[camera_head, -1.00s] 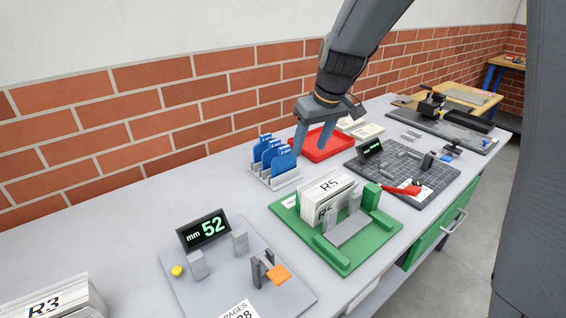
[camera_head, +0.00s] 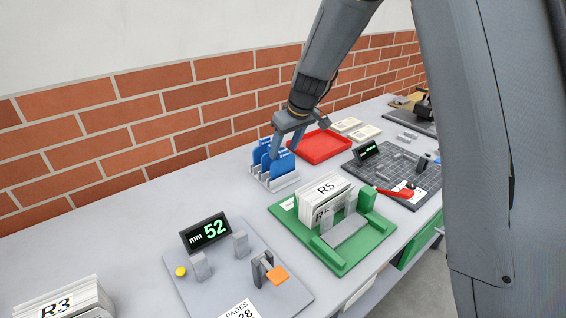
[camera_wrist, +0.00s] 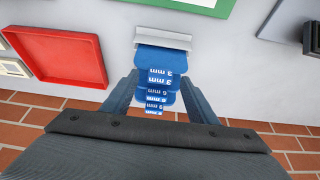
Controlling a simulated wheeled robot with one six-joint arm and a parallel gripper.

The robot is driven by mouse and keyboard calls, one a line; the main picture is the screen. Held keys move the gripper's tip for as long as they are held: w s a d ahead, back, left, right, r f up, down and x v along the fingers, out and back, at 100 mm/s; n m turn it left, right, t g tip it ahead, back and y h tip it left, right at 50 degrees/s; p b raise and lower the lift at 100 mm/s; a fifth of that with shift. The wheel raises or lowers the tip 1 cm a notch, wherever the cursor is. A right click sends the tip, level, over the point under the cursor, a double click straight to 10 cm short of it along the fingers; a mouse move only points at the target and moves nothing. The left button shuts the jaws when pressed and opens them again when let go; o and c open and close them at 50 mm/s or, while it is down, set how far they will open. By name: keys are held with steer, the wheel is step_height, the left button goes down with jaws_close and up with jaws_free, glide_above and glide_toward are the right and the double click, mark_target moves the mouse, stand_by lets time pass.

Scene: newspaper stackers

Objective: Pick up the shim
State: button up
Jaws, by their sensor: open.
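Several blue shims (camera_head: 283,163) stand upright in a light grey rack on the bench. In the wrist view the shims (camera_wrist: 160,62) line up one behind another, with white "mm" labels on their top edges. Two labels appear to read 3 mm and others 6 mm, upside down. My gripper (camera_head: 276,145) is at the rack in the head view, its fingers down by the shims. In the wrist view my gripper (camera_wrist: 157,85) is open, one finger on each side of the shim row. I cannot tell whether the fingers touch a shim.
A red tray (camera_head: 320,144) lies just behind and right of the rack. A green fixture (camera_head: 343,262) holds a stack marked R5 in front. Bare bench lies left of the rack.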

steer(key=shift+f, duration=0.25)
steer(key=shift+c, duration=0.3)
jaws_close()
steer(key=shift+r, duration=0.1)
